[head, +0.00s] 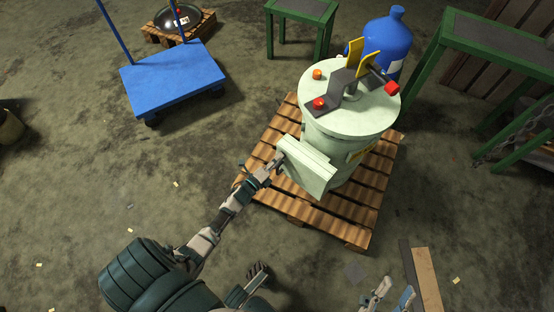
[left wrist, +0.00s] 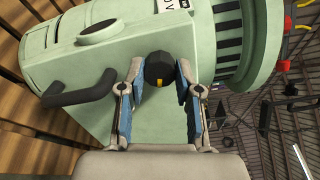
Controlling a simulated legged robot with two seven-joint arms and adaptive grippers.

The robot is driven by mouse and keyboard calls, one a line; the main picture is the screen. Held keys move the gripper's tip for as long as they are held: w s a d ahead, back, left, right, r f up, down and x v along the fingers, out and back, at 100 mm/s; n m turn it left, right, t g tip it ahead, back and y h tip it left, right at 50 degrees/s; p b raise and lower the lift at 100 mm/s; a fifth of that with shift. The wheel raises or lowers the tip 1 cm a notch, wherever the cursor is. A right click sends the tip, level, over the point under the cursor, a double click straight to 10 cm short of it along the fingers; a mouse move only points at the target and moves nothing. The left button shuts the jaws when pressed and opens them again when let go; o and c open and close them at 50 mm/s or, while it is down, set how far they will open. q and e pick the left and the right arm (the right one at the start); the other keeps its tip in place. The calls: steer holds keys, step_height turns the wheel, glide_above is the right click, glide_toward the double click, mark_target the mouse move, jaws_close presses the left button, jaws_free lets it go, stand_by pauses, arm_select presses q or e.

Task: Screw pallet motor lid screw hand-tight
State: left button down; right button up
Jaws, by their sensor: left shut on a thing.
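The pale green motor housing (head: 308,170) juts from the front of the round disperser vessel on the pallet. In the left wrist view, its flat lid (left wrist: 85,135) carries a curved black handle (left wrist: 80,92) on the left. A black screw knob (left wrist: 160,66) with a small yellow mark sits at the housing's upper edge. My left gripper (head: 281,157) reaches the housing's left side. In the left wrist view its blue-padded fingers (left wrist: 157,82) are shut on the screw knob, one on each side. The screw's thread is hidden. My right gripper (head: 390,294) is open and empty at the bottom edge, away from the housing.
The wooden pallet (head: 345,232) lies under the vessel. A blue cart (head: 175,75) stands at the upper left, a blue bottle (head: 392,42) behind the vessel, and a green table (head: 490,32) on the right. A plank (head: 425,278) lies near my right gripper. Floor on the left is mostly clear.

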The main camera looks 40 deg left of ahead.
arm_select(q)
steer(key=c, duration=1)
jaws_free()
steer(key=shift+s+d+f, duration=0.15)
steer(key=shift+f, duration=0.25)
steer(key=shift+o, duration=1.1)
steer(key=shift+r, duration=0.15)
steer(key=s, duration=1.1)
steer(key=shift+s+a, duration=0.25)
steer(key=shift+s, duration=0.1)
